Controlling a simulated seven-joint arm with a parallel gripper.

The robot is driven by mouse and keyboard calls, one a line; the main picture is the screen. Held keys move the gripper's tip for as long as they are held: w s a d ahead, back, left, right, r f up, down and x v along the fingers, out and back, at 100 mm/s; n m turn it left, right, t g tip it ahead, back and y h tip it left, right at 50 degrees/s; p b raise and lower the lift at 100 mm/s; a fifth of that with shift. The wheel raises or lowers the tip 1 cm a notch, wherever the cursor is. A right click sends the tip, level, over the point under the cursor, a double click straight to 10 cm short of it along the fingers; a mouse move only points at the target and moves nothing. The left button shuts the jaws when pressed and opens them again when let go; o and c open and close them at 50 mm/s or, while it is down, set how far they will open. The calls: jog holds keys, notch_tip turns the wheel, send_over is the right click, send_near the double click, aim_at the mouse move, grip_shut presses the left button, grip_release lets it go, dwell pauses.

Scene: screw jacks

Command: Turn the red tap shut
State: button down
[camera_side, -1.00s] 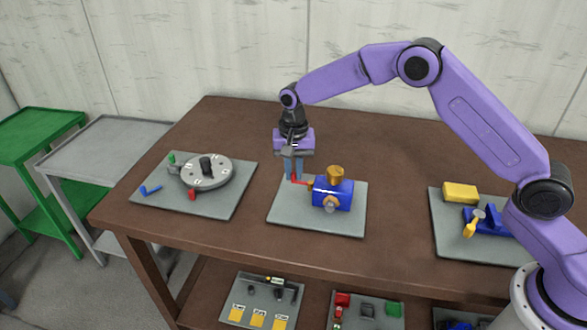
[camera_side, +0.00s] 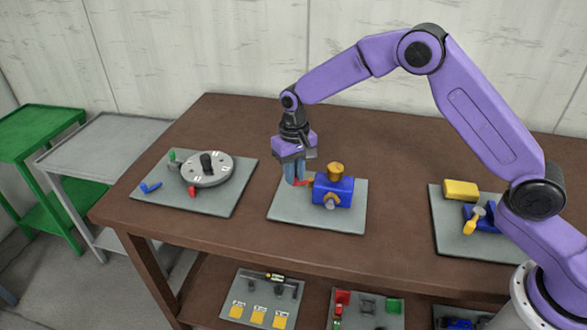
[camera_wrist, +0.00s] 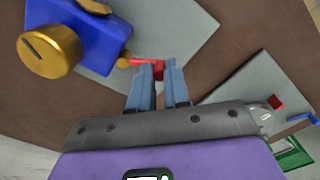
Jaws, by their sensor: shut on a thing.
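The red tap (camera_side: 300,182) is a small red handle on the left side of a blue block (camera_side: 333,189) with a brass knob on top. The block stands on a grey plate in the middle of the table. My gripper (camera_side: 295,180) points down at the handle, its blue-grey fingers shut on it. In the wrist view the red tap (camera_wrist: 147,63) runs from a brass fitting beside the blue block (camera_wrist: 85,35) to between my fingertips (camera_wrist: 158,68). The fingers hide part of the handle.
To the left, a plate holds a grey dial (camera_side: 208,169) with small coloured levers. To the right, another plate carries a yellow block (camera_side: 460,190) and a blue clamp-like part. Brown table (camera_side: 390,250) shows bare between the plates. Lower-shelf plates and two side carts stand clear.

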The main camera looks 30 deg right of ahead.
jog(key=s+n, duration=0.1)
jog(key=n, duration=0.1)
jog(key=s+n, duration=0.1)
jog(key=n, duration=0.1)
jog(key=shift+a+n, duration=0.1)
jog(key=shift+n, duration=0.2)
jog(key=shift+s+d+n, duration=0.15)
jog(key=shift+s+n, duration=0.25)
jog(key=shift+n, duration=0.7)
jog(key=shift+s+d+n, duration=0.15)
jog(key=shift+s+n, duration=0.2)
jog(key=shift+n, duration=0.75)
jog(key=c, duration=1.1)
grip_release()
notch_tip(320, 180, up, 18)
jog(key=shift+f, duration=0.25)
